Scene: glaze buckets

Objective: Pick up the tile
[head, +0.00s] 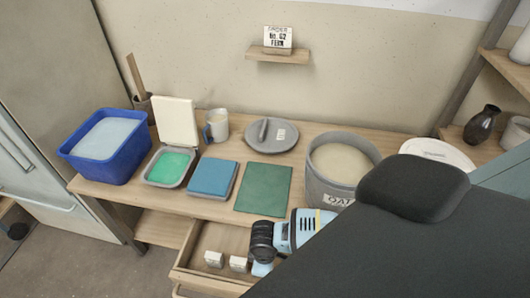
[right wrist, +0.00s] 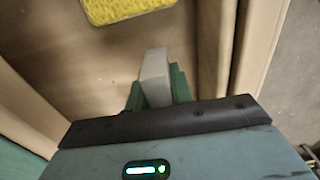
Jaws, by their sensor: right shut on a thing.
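In the right wrist view a pale grey-white, narrow tile (right wrist: 154,70) stands between the two green fingers of my right gripper (right wrist: 157,92), which is shut on it. Drawer wood shows around and below it. In the head view my right gripper (head: 262,268) is at the open drawer, largely covered by my own wrist and arm, and the held tile cannot be made out. Two small whitish pieces (head: 226,261) show in the drawer left of the gripper. My left gripper is not in view.
The open drawer (head: 186,272) has wooden walls close around the gripper. A yellow textured piece (right wrist: 125,8) lies ahead in it. Above, the table (head: 300,190) bears a blue tub (head: 75,155), a green-glaze tray (head: 150,178), a green mat (head: 265,190) and a grey bucket (head: 318,185).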

